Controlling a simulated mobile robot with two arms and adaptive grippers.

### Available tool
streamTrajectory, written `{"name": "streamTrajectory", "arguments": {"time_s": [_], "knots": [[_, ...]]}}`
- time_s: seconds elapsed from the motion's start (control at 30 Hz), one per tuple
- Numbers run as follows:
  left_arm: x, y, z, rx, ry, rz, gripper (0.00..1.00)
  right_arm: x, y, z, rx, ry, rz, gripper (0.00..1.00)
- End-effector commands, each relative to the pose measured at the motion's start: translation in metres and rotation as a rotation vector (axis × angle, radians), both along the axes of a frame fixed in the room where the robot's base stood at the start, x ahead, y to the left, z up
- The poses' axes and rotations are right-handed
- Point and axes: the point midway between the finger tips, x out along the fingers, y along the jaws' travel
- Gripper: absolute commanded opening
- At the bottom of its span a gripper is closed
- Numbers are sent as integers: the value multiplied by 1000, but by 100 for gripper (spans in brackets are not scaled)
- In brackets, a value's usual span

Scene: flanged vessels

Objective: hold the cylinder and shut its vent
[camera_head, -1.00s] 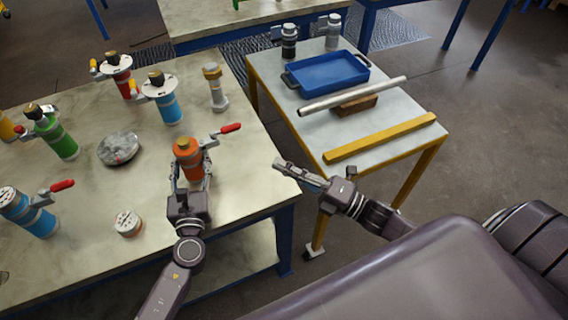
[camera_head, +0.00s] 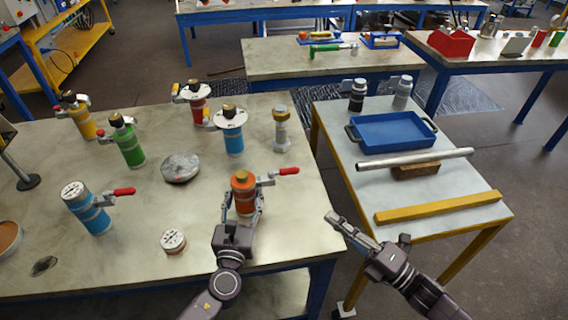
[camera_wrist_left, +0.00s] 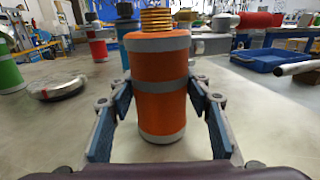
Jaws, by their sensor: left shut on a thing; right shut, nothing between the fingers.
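The orange cylinder (camera_head: 244,196) stands upright on the left table, with a brass-coloured top and a grey band. A vent lever with a red handle (camera_head: 289,171) sticks out to its right. My left gripper (camera_head: 243,212) is shut around the cylinder's body from the near side. My right gripper (camera_head: 333,218) is shut and empty, off the table's right edge, to the right of and below the red handle.
Blue (camera_head: 87,208), green (camera_head: 127,143) and other flanged cylinders stand on the same table. A round metal disc (camera_head: 181,167) and a short capped piece (camera_head: 173,241) lie nearby. The side table holds a blue tray (camera_head: 392,131), a pipe (camera_head: 415,158) and a yellow bar (camera_head: 438,207).

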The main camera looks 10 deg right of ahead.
Motion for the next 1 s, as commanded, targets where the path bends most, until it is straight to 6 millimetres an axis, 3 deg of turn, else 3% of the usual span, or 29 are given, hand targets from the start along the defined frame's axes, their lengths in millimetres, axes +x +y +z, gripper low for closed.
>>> {"name": "streamTrajectory", "arguments": {"time_s": [0.6,0.63,0.8,1.0], "knots": [[0,0,0,-1,0,0,0,0,0,0,0,0,0,0],[0,0,0,-1,0,0,47,0,0,0,0,0,0,0],[0,0,0,0,0,0,66,0,0,0,0,0,0,0],[0,0,0,0,0,0,66,0,0,0,0,0,0,0]]}}
